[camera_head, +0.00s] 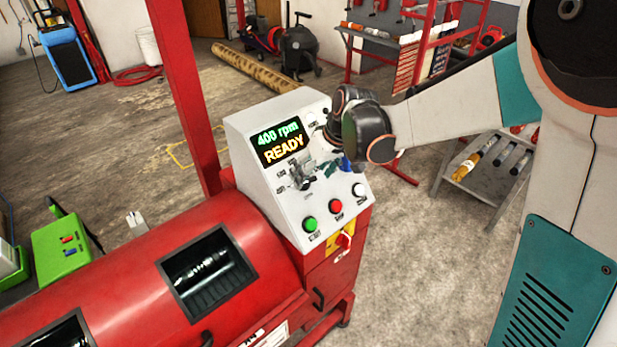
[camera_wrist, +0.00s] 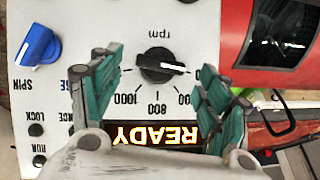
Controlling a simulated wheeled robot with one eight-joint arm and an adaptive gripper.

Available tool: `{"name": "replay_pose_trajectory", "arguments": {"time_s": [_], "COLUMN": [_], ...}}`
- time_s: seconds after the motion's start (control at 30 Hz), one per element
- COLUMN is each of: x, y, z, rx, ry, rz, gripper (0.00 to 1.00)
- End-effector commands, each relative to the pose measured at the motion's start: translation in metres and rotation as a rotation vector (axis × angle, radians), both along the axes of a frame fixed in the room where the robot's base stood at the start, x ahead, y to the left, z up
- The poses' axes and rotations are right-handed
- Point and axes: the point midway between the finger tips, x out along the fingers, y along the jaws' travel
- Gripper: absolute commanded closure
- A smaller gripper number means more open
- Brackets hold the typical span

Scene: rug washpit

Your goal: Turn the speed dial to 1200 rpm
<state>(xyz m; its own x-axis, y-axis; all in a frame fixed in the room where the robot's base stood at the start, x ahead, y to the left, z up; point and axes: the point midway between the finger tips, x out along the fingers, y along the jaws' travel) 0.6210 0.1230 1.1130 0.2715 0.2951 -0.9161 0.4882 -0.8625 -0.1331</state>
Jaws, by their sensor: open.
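The speed dial is a round black knob (camera_wrist: 160,65) with a white pointer line, on the white control panel (camera_head: 262,207). In the wrist view, which is upside down, the line points right, towards the partly covered low end of the scale; 800 and 1000 are readable. The display (camera_head: 281,142) reads 400 rpm, READY. My gripper (camera_wrist: 157,63) is open, its teal fingers on either side of the dial with gaps between. In the head view the gripper (camera_head: 315,170) is in front of the panel and partly hides the dial.
A blue selector knob marked SPIN (camera_wrist: 38,46) is beside the dial. Green (camera_head: 309,224), red (camera_head: 335,206) and white (camera_head: 359,190) buttons line the panel's lower edge. The red machine drum (camera_head: 110,270) adjoins the panel. A grey rack (camera_head: 480,185) stands at right.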

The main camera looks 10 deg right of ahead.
Motion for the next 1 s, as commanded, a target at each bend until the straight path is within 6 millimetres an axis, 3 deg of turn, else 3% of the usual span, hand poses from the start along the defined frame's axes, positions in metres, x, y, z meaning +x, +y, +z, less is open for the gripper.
{"name": "replay_pose_trajectory", "arguments": {"time_s": [0.2,0.57,0.77,1.0], "x": [0.006,0.007,0.007,0.007], "y": [0.007,0.008,0.008,0.008], "z": [-0.021,-0.024,-0.024,-0.024], "rx": [0.0,0.0,0.0,0.003], "ry": [0.0,-0.001,-0.001,0.001], "rz": [0.001,0.0,0.0,-0.003], "gripper": [0.3,0.3,0.73,0.74]}}
